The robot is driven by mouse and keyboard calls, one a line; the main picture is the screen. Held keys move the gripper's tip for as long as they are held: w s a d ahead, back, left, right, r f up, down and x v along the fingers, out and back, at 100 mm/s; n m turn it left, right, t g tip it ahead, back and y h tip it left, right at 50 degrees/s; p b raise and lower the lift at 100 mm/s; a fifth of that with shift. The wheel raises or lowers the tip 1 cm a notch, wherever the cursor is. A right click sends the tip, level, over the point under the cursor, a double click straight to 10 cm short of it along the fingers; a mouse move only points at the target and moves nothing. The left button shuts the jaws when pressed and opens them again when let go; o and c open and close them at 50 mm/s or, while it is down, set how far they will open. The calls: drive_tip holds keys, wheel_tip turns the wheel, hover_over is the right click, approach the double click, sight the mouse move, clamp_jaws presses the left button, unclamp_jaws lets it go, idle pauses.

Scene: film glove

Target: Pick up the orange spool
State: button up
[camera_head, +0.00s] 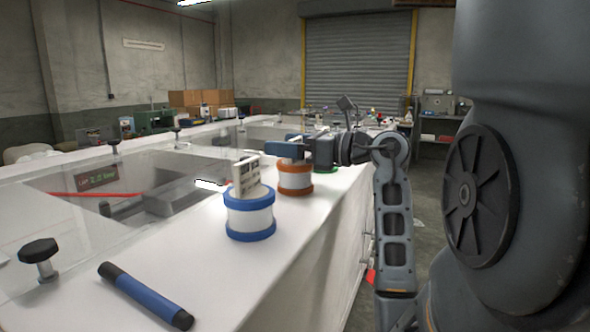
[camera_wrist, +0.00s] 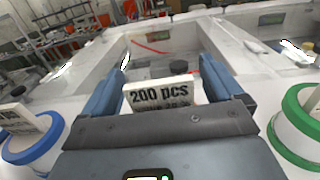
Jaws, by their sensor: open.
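The orange spool (camera_head: 295,180), white with orange rims, stands on the white counter (camera_head: 190,262) in the head view. My gripper (camera_head: 288,148) is right above it, with its blue fingers at the spool's top. In the wrist view my gripper (camera_wrist: 165,66) is open, its two fingers on either side of a white card (camera_wrist: 161,96) reading "200 pcs". The spool's body is hidden below the gripper there. I cannot tell whether the fingers touch the card.
A blue-rimmed spool (camera_head: 250,214) with an upright card stands nearer on the counter. A green-rimmed spool (camera_wrist: 297,125) is at the right in the wrist view. A glass-covered recess is to the left.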

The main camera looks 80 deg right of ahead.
drive_tip(key=shift+w, duration=0.15)
drive_tip(key=c, duration=1.5)
